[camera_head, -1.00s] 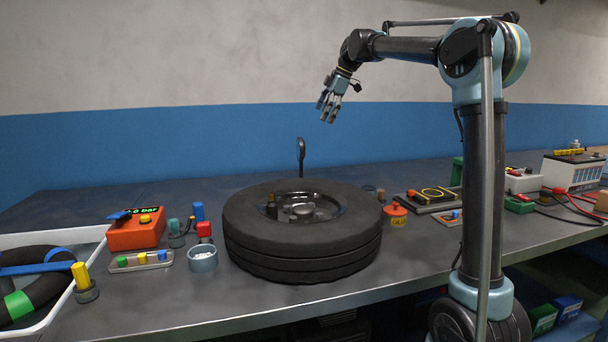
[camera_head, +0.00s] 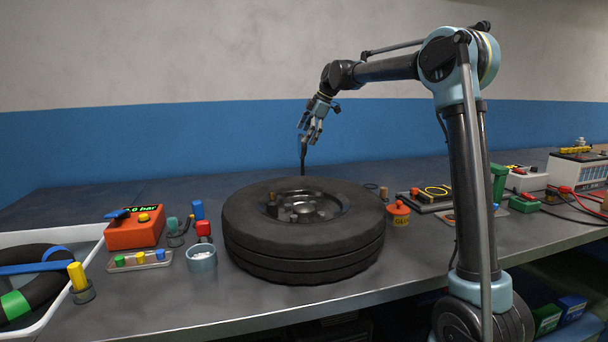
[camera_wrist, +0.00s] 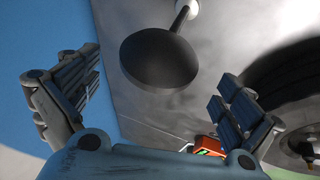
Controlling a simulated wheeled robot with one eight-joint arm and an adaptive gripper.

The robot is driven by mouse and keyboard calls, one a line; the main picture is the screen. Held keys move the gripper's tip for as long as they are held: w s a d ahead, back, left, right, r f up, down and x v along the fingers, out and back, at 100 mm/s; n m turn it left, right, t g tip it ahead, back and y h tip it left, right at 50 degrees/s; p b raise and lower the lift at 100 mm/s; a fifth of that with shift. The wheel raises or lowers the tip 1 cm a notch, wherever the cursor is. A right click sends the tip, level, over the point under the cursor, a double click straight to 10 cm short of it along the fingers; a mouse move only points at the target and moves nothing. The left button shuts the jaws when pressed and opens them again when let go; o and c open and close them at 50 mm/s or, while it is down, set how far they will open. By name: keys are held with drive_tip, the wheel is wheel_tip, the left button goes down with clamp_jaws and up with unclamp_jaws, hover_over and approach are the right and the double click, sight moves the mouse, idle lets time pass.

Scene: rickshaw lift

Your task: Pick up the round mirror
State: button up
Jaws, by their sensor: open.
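The round mirror (camera_head: 303,157) stands upright on its thin stem behind the stacked tyres in the head view. Its upper part is largely hidden by my gripper (camera_head: 309,132), which hangs just above it, pointing down. In the wrist view the mirror (camera_wrist: 158,60) shows as a dark round disc with a stem leading to the upper right. It lies between the spread fingers of my gripper (camera_wrist: 155,76). The fingers are open and do not visibly hold it. I cannot tell how far below the fingertips the disc is.
The stacked tyres (camera_head: 305,247) with a metal hub stand in front of the mirror. An orange pressure box (camera_head: 134,232), a small cup (camera_head: 201,259) and a white tray (camera_head: 60,310) are to the left. A red-lidded pot (camera_head: 399,213) stands right. The blue wall is behind.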

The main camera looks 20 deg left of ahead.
sight(302, 147)
drive_tip(key=shift+w+d+x, duration=0.1)
drive_tip(key=shift+d+x, duration=0.05)
drive_tip(key=shift+x, duration=0.85)
drive_tip(key=shift+w+d+x, duration=0.1)
drive_tip(key=shift+w+x, duration=0.05)
drive_tip(key=shift+x, duration=0.8)
drive_tip(key=shift+w+d+x, duration=0.1)
drive_tip(key=shift+d+x, duration=0.05)
drive_tip(key=shift+x, duration=0.85)
drive_tip(key=shift+f, duration=0.1)
drive_tip(key=c, duration=1.7)
drive_tip(key=shift+o, duration=0.2)
